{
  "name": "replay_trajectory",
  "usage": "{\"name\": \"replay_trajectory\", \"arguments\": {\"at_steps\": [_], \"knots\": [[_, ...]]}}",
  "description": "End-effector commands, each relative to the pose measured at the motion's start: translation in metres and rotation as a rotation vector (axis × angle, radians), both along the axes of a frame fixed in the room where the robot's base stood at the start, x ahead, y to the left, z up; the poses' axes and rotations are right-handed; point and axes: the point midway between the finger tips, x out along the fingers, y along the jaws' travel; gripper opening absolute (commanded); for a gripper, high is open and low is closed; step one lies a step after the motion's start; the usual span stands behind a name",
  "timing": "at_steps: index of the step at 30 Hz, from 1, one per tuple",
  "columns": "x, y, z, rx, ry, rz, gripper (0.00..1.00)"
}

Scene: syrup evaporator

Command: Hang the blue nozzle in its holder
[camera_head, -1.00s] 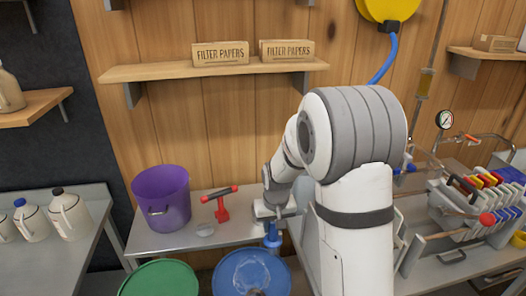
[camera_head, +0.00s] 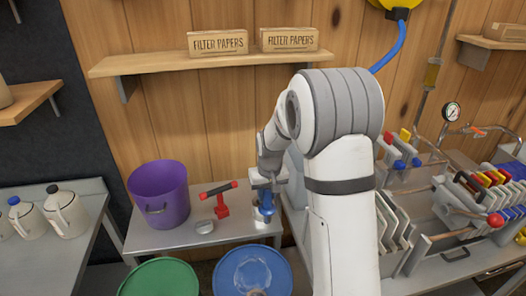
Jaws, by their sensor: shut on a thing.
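My gripper (camera_head: 267,184) is shut on the blue nozzle (camera_head: 266,204), which hangs upright below the fingers. The nozzle is above the right part of the small grey table (camera_head: 185,240). A small pale thing shows just beside and below the nozzle; I cannot tell whether it is the holder or whether they touch. A blue hose (camera_head: 390,47) runs down from a yellow reel (camera_head: 390,5) at the top and passes behind my arm. No holder can be made out clearly; my arm hides much of the area to the right.
A green drum (camera_head: 158,279) and a blue drum (camera_head: 253,272) stand in front. The evaporator and filter press (camera_head: 455,215) fill the right.

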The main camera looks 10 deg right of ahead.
Motion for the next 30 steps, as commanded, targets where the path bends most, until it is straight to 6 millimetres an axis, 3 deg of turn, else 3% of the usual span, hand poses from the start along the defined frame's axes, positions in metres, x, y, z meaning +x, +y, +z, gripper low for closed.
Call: {"name": "replay_trajectory", "arguments": {"at_steps": [1,6,13,20,30], "knots": [[0.017,0.0,0.018,0.0,-0.003,0.021,0.0],[0.061,-0.001,0.05,0.0,-0.002,0.104,0.0],[0.095,0.0,0.073,0.001,-0.003,0.176,0.0],[0.1,-0.001,0.068,0.002,-0.002,0.189,0.0],[0.099,-0.001,0.033,0.001,-0.001,0.188,0.0]]}}
